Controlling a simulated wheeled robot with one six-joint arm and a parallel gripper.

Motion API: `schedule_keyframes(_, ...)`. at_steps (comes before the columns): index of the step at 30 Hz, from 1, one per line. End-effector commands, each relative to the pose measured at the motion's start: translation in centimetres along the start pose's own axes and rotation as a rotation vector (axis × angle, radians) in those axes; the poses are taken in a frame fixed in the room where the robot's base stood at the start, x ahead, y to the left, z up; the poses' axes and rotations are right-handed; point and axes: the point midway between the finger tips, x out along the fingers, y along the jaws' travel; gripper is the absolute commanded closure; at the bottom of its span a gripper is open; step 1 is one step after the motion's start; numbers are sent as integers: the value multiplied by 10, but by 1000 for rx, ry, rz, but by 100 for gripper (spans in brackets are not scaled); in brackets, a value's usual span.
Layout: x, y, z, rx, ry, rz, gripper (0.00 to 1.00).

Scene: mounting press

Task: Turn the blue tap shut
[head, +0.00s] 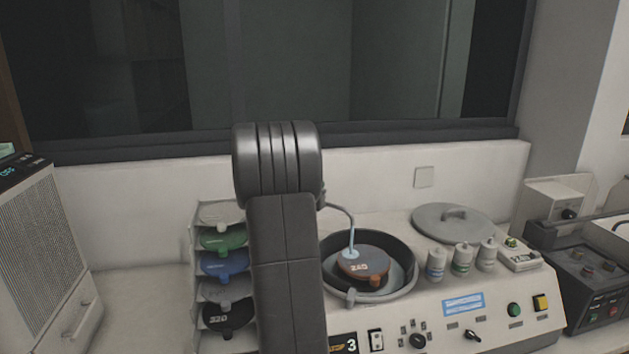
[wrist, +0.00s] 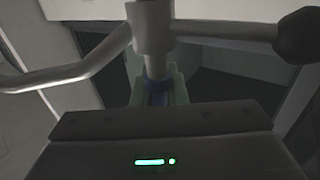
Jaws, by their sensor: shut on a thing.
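In the wrist view the dark body of my gripper fills the bottom, and its fingers (wrist: 158,97) reach forward at the middle. Between them is a small dark blue part (wrist: 157,86), which looks like the blue tap; my gripper is shut on it. The blue part sits directly below a grey metal post. Most of the tap is hidden by the gripper body, so how far it is turned cannot be told. In the head view my arm stands in front, and the gripper and the tap do not show.
In the wrist view a bar with a dark knob (wrist: 298,35) runs right from the post, and a bent pipe (wrist: 70,76) runs left. In the head view a round bowl (head: 330,283) with a thin spout, several bottles and a grey lid (head: 440,227) stand right of my arm; stacked discs stand left.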

Motion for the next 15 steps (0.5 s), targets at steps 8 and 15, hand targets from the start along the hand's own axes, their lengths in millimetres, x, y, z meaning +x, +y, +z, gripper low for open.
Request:
schedule_keyframes(8, 0, 3, -1, 2, 2, 264, 100)
schedule_keyframes(15, -1, 7, 0, 3, 2, 492, 100)
